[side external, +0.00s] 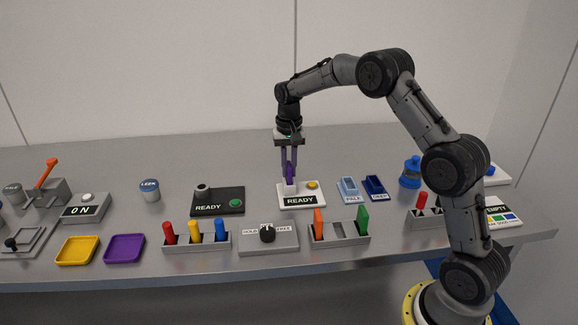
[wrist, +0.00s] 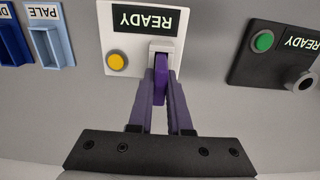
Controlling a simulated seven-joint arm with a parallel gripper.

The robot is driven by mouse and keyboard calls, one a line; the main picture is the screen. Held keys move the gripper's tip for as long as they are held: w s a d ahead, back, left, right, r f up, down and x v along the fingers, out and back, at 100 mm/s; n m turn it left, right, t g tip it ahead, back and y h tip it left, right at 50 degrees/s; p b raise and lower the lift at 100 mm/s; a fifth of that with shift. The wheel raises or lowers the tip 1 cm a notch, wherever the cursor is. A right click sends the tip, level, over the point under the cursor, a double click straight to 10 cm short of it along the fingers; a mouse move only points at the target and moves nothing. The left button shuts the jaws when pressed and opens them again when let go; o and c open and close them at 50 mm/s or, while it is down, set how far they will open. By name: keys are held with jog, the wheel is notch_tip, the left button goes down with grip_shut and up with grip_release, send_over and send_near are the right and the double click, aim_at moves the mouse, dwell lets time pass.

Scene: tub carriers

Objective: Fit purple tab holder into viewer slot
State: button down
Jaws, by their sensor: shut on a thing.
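The purple tab holder (wrist: 161,82) is between the fingers of my gripper (wrist: 160,98), which is shut on it. In the side view the purple holder (side external: 290,172) points down from my gripper (side external: 289,165), directly at the raised slot block of the white viewer (side external: 310,201). In the wrist view the viewer (wrist: 113,42) shows a READY display and a yellow button. The holder's tip meets the slot block in both views; how deep it sits, if at all, I cannot tell. The fingers hide part of the holder.
A dark READY unit (side external: 218,208) with a green button stands left of the viewer. The PALE holder (side external: 347,190) and a dark blue holder (side external: 375,187) stand right. In front are a knob box (side external: 268,246) and racks with coloured pegs (side external: 197,249). Yellow and purple trays (side external: 124,248) lie front left.

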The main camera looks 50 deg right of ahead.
aim_at(288, 165)
jog(key=shift+f, duration=0.4)
jog(key=c, duration=0.8)
grip_release()
jog(key=shift+o, duration=0.2)
notch_tip(288, 165, up, 14)
jog(key=shift+a, duration=0.1)
